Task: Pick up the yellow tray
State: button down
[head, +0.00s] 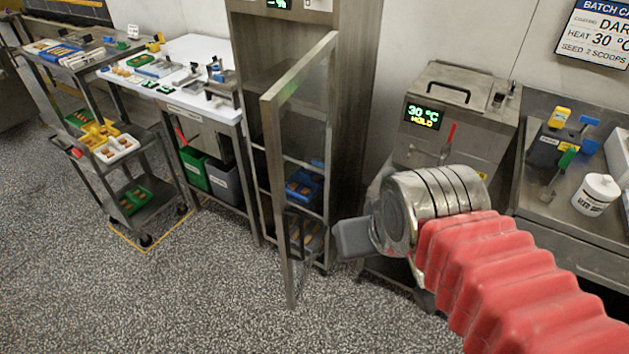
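A yellow tray (88,137) lies on the middle shelf of the cart at the left, with small brown pieces in or on it. A white tray (122,154) with brown pieces lies close against its front right and may cover part of it. My gripper (344,240) is at the centre right, far from the yellow tray, in front of the tall steel cabinet. Only a grey block at its end shows, and I cannot see a gap between fingers.
The cabinet's framed door (272,180) stands open between my gripper and the cart. A white-topped table (185,60) stands right of the cart (160,191). A green tray (134,199) lies on the cart's bottom shelf. The speckled floor (130,300) in front is clear.

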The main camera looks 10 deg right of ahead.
aim_at(97, 138)
jog(key=i, duration=0.85)
jog(key=u, duration=0.05)
